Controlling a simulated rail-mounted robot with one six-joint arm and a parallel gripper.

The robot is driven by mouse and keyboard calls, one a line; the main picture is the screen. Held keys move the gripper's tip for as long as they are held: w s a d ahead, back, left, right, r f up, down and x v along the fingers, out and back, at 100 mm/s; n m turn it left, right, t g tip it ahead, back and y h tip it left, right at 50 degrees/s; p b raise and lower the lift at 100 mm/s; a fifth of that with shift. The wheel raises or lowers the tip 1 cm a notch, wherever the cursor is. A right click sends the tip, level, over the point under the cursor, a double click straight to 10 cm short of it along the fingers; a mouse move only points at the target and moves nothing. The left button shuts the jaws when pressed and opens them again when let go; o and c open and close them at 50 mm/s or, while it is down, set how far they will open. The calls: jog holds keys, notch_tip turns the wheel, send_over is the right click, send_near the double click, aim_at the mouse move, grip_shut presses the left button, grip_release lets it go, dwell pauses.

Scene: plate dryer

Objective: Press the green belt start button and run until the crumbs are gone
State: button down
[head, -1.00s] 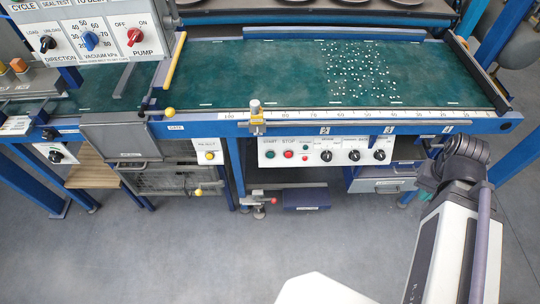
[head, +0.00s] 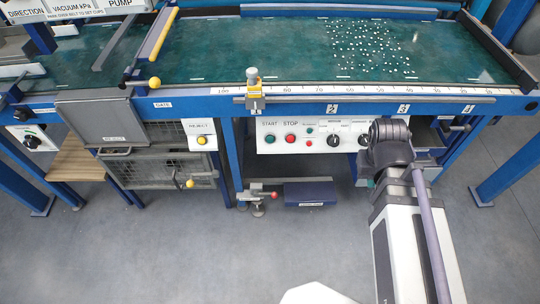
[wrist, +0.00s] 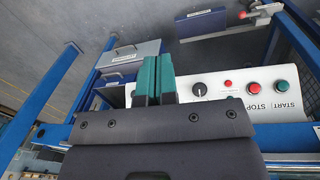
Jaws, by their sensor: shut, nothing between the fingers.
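The green start button (head: 269,139) is at the left end of the white control panel (head: 262,149) on the front of the belt frame. The red stop button (head: 290,139) is just right of it. In the wrist view the start button (wrist: 282,86) is at the right, beside the stop button (wrist: 252,88). White crumbs (head: 372,48) lie scattered on the right part of the green belt (head: 230,55). My gripper (wrist: 156,78) has its teal fingers closed together and empty, in front of the panel, away from the start button. In the head view my arm hides the panel's right end.
A yellow-topped stop (head: 252,80) stands on the scale rail (head: 300,90) above the panel. A reject box with a yellow button (head: 201,140) is left of the panel. A red-tipped clamp (head: 260,195) and blue box (head: 310,193) sit below. The floor in front is clear.

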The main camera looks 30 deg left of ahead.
aim_at(270, 139)
jog(key=a+f+n+t+h+b, duration=0.3)
jog(key=a+f+n+t+b, duration=0.5)
jog(key=a+f+b, duration=1.3)
jog(key=w+a+r+n+t+y+b, duration=0.1)
jog(key=a+r+n+t+y+b, duration=0.1)
jog(key=a+r+t, duration=0.7)
jog(key=r+n+b, duration=0.1)
jog(key=n, duration=0.1)
jog(key=shift+w+a+r+n+t+b, duration=0.2)
jog(key=shift+n+t+b, duration=0.1)
jog(key=shift+b, duration=0.1)
jog(key=shift+f, duration=0.1)
jog(key=w+a+f+b, duration=0.1)
jog(key=w, duration=0.1)
jog(key=w+a+f+b, duration=0.1)
jog(key=w+f+b, duration=0.1)
jog(key=w+a+f+b, duration=0.1)
jog(key=w, duration=0.1)
jog(key=shift+w+a+f, duration=0.15)
jog(key=shift+w+a, duration=0.15)
